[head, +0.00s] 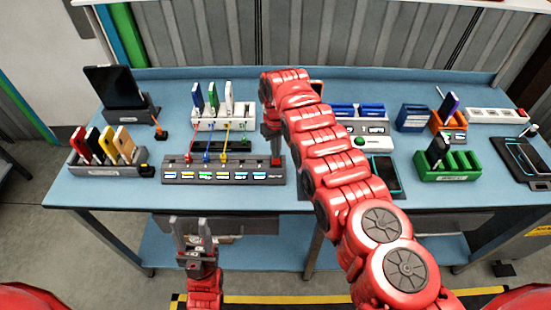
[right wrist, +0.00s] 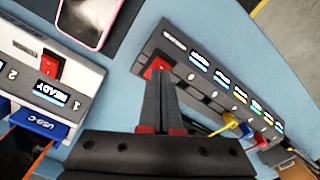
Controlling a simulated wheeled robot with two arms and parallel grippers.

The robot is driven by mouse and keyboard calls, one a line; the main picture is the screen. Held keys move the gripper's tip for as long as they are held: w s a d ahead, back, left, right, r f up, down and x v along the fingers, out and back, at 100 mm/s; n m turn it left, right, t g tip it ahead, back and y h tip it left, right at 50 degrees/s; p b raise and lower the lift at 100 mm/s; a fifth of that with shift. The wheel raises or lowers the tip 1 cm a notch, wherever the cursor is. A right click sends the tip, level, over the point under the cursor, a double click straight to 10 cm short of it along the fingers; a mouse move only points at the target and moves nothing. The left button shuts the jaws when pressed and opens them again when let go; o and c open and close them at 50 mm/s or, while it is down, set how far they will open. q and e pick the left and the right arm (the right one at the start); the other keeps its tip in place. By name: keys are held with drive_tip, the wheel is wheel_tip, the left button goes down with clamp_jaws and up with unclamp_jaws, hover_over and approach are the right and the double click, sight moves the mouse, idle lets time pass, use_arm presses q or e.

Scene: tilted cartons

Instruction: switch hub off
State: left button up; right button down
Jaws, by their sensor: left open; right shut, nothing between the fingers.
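The hub (head: 222,174) is a long dark grey strip on the blue table, with a row of lit displays and colored cables plugged in. It also shows in the right wrist view (right wrist: 205,72). Its red switch (head: 277,161) is at its right end; in the right wrist view the switch (right wrist: 158,65) is at my fingertips, partly hidden by them. My right gripper (right wrist: 162,76) is shut and empty, pointing down at the switch; I cannot tell whether it touches. My left gripper (head: 189,222) is open and empty, in front of the table's front edge.
A white USB-C dock (right wrist: 25,45) with its own red switch and a READY display stands beside the hub. A phone (right wrist: 90,18) lies near. A card rack (head: 110,150) stands left, a green rack (head: 450,168) right. My right arm hides the table's middle.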

sight(276, 161)
drive_tip(key=shift+f+b, duration=0.75)
drive_tip(key=shift+f, duration=0.05)
drive_tip(key=shift+s+f+b, duration=0.1)
drive_tip(key=shift+f+b, duration=0.15)
drive_tip(key=shift+b, duration=0.05)
idle(0.3)
wheel_tip(276, 161, up, 2)
drive_tip(key=shift+r+p, duration=0.25)
drive_tip(key=shift+p, duration=0.9)
wheel_tip(276, 161, up, 2)
drive_tip(key=shift+r+p, duration=0.1)
drive_tip(key=shift+p, duration=0.65)
drive_tip(key=shift+r+p, duration=0.45)
drive_tip(key=shift+r, duration=0.75)
drive_tip(key=shift+f, duration=0.1)
